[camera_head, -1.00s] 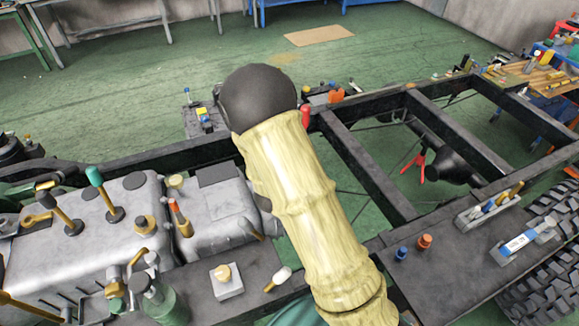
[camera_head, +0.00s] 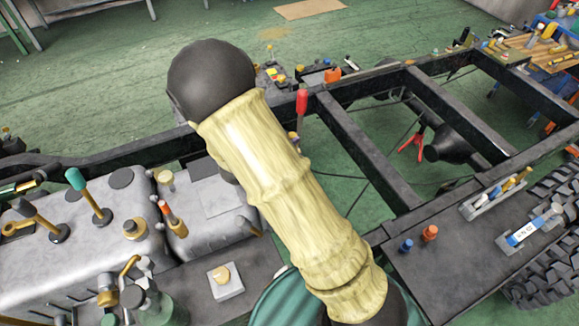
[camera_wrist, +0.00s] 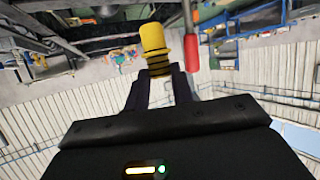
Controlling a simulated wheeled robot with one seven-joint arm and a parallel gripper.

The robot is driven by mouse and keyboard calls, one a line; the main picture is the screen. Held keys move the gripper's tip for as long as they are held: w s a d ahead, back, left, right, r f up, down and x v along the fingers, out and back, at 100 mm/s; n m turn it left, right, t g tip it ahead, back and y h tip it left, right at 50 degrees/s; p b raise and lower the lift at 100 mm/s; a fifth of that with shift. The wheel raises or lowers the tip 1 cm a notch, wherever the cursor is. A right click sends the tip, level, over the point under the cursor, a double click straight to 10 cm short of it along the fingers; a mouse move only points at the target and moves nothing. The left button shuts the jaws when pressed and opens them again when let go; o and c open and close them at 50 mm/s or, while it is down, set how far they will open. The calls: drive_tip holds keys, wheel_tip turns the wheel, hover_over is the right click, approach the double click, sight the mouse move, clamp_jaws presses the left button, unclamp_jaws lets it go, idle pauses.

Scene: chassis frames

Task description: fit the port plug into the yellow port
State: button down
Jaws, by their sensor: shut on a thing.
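In the wrist view, my gripper (camera_wrist: 160,82) is shut on the port plug (camera_wrist: 153,40), a yellow cap with dark ridged bands below it. The plug sticks out beyond the fingertips. In the head view, my pale ribbed arm sleeve and dark round joint fill the middle, and the gripper and plug are hidden there. I cannot make out the yellow port for certain in either view. Small yellow-topped parts (camera_head: 277,75) sit on a dark block beyond the frame rail, but I cannot tell what they are.
A red handle (camera_head: 302,100) stands upright by the rail; a red handle on a rod (camera_wrist: 192,52) is right of the plug in the wrist view. Grey engine (camera_head: 60,245) is left, dark chassis beams (camera_head: 355,145) are right. Blue (camera_head: 406,245) and orange (camera_head: 430,232) caps stand on a plate.

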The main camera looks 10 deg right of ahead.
wheel_tip(320, 180, down, 5)
drive_tip(key=shift+w+f, duration=0.1)
drive_tip(key=shift+f, duration=0.05)
drive_tip(key=shift+f, duration=2.1)
drive_tip(key=shift+f, duration=0.15)
drive_tip(key=c, duration=1.2)
unclamp_jaws()
drive_tip(key=shift+a, duration=0.1)
drive_tip(key=shift+w, duration=0.1)
